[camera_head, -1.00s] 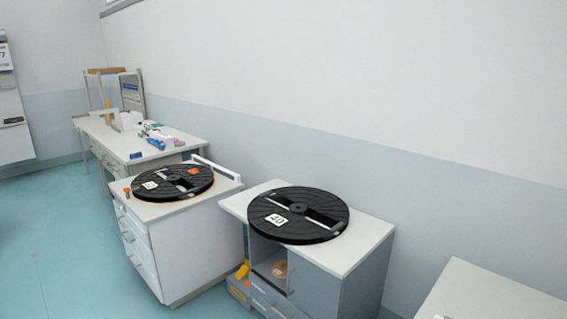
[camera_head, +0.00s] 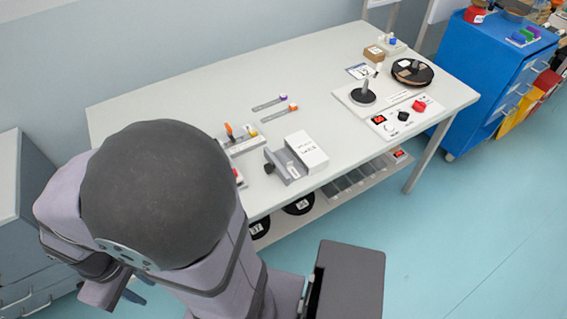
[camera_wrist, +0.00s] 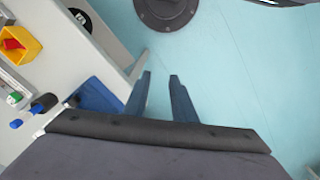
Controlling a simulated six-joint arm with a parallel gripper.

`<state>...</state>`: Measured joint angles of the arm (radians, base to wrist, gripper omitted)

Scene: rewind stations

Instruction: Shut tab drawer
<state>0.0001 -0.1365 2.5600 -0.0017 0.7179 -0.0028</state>
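I cannot tell which drawer is the tab drawer. In the head view a grey cabinet (camera_head: 12,265) at the lower left has handled drawers, partly cut off and behind my arm. A blue cabinet (camera_head: 493,75) at the upper right also has handled drawers, and none clearly stands out. My gripper (camera_wrist: 161,76) is open in the wrist view, with only floor showing between its two dark fingers. It is apart from any drawer handle seen there. A blue container (camera_wrist: 98,95) shows left of the fingers, partly hidden; I cannot tell what it is.
A white workbench (camera_head: 215,80) carries a white box (camera_head: 306,150), a black reel (camera_head: 412,72) and small devices. A low shelf (camera_head: 285,228) beneath it holds reels and trays. A yellow bin (camera_wrist: 20,42) shows in the wrist view. Teal floor (camera_head: 455,235) at the right is clear.

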